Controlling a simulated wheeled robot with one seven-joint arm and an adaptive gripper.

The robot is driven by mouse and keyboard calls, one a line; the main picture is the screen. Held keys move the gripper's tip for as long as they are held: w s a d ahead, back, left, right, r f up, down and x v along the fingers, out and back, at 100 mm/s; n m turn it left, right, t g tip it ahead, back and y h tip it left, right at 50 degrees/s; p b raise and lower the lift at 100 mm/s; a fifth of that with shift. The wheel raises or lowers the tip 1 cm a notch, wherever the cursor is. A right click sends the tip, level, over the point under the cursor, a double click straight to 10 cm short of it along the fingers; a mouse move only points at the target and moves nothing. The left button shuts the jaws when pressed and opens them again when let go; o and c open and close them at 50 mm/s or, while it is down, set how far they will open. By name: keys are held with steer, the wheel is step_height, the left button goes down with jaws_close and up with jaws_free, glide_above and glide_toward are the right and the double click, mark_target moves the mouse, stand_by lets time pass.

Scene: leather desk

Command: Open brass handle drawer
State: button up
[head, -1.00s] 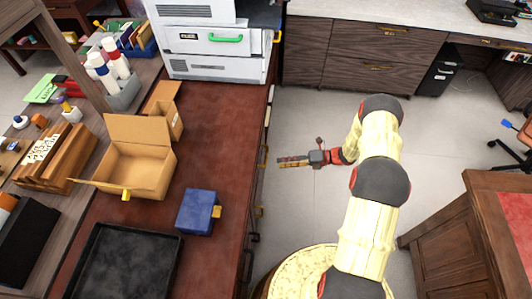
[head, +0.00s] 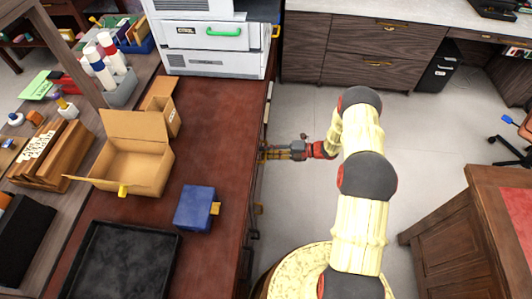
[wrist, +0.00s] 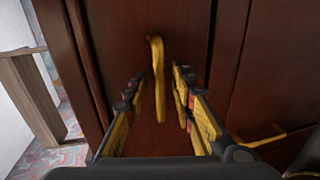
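A brass handle (wrist: 157,70) shows in the wrist view on a dark red-brown drawer front (wrist: 130,28). My gripper (wrist: 154,92) is open, with one finger on each side of the handle and a visible gap to each. I cannot tell how deep the handle sits between the fingers. The drawer front looks flush with the panels beside it. In the head view my gripper (head: 266,153) reaches left to the side of the leather-topped desk (head: 215,130). The handle it faces is hidden or too small there.
A second brass handle (wrist: 265,138) is at lower right in the wrist view. On the desk are an open cardboard box (head: 130,165), a blue box (head: 194,208) and a black tray (head: 120,265). Grey floor (head: 300,100) is free between desk and cabinets.

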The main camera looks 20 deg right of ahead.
steer(key=shift+a, duration=0.2)
steer(key=shift+c, duration=0.6)
jaws_close()
